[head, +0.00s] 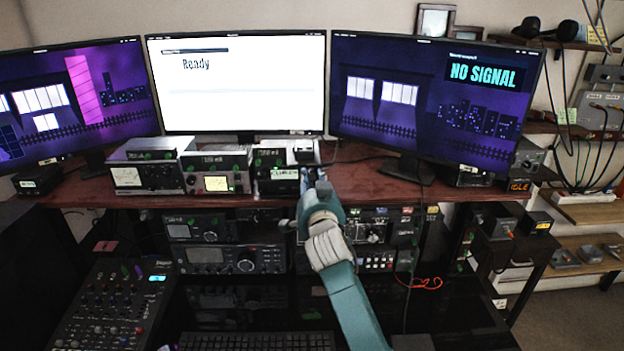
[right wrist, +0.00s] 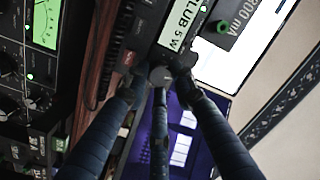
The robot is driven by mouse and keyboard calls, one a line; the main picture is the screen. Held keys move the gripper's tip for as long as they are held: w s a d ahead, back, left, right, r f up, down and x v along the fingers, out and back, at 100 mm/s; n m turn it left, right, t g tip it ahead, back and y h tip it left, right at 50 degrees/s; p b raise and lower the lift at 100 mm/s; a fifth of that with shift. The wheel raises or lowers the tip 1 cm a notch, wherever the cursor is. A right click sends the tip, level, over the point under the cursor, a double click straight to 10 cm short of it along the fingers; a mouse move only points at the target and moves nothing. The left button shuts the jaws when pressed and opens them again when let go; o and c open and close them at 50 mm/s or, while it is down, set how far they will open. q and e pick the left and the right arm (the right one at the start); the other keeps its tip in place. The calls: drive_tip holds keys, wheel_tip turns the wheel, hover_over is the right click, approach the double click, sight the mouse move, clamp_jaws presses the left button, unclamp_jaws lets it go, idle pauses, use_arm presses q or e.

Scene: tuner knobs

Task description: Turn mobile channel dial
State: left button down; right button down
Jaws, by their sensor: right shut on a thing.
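A small radio unit (head: 278,173) with a lit pale display stands on the desk shelf below the middle monitor. In the right wrist view its label strip (right wrist: 178,25) reads "LUB 5 W". A small round grey knob (right wrist: 160,75) sits on its face, and I take it for the channel dial. My right gripper (head: 310,180) reaches up to the right end of this unit. In the right wrist view the fingers (right wrist: 160,84) are closed around the knob. The gripper hides the knob in the head view. My left gripper is not in view.
A meter unit (head: 146,176) and another lit unit (head: 216,172) stand left of the radio. More radios (head: 228,259) fill the rack below. Three monitors (head: 240,84) stand behind. A mixer (head: 105,305) lies front left. The red-brown shelf (head: 375,180) has bare room right of my gripper.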

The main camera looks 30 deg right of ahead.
drive_tip(key=shift+n+p, duration=0.45)
drive_tip(key=shift+n, duration=0.55)
drive_tip(key=shift+n+p, duration=0.6)
drive_tip(key=shift+n, duration=0.8)
drive_tip(key=c, duration=1.4)
unclamp_jaws()
drive_tip(key=shift+c, duration=0.2)
drive_tip(key=v, duration=1.2)
drive_tip(key=shift+r, duration=0.25)
